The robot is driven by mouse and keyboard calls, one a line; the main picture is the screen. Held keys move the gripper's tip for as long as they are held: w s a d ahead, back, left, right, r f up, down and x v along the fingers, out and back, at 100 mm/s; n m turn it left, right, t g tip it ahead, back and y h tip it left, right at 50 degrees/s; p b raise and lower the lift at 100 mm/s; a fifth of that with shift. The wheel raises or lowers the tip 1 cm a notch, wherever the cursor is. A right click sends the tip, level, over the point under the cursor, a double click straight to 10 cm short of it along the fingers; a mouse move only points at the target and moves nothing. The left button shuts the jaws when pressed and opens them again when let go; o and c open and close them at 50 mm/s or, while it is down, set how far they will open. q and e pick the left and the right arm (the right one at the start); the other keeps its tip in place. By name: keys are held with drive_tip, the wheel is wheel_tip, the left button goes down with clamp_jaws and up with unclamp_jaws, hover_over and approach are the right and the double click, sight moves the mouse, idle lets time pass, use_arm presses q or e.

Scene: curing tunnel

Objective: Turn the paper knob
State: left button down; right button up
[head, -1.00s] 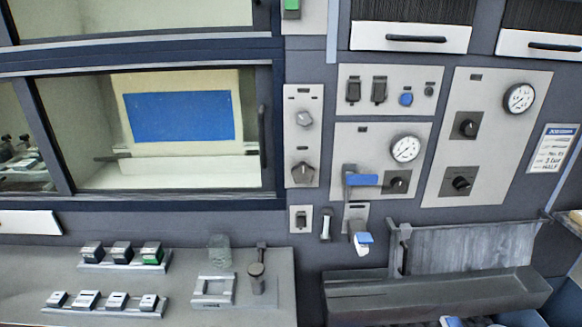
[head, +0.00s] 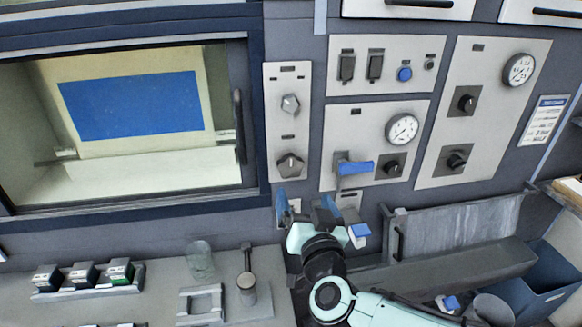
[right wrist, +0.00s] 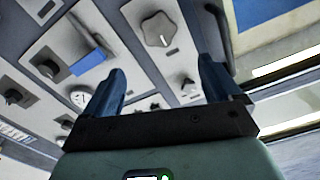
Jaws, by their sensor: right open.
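I cannot read which control is labelled paper. Two lobed knobs sit on the narrow pale panel right of the window: a grey upper knob (head: 290,104) and a darker lower knob (head: 290,165). My right gripper (head: 303,205) is open and empty just below this panel, apart from both knobs. In the right wrist view, the lower knob (right wrist: 158,32) shows large beyond the open blue fingers of the gripper (right wrist: 162,78), and the upper knob (right wrist: 188,88) shows smaller between them. My left gripper is not in view.
A blue lever (head: 356,168) juts out right of the knobs, near a gauge (head: 402,129) and a black knob (head: 390,167). The window handle (head: 239,125) is to the left. A glass (head: 199,262) stands on the counter below. A trough (head: 440,262) lies lower right.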

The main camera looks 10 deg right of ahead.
sight(292, 166)
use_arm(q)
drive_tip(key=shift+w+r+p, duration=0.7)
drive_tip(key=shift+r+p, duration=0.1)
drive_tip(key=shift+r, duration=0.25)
use_arm(e)
drive_tip(key=w, duration=1.2)
drive_tip(key=shift+s, duration=0.1)
drive_tip(key=shift+c, duration=0.3)
drive_tip(key=c, duration=1)
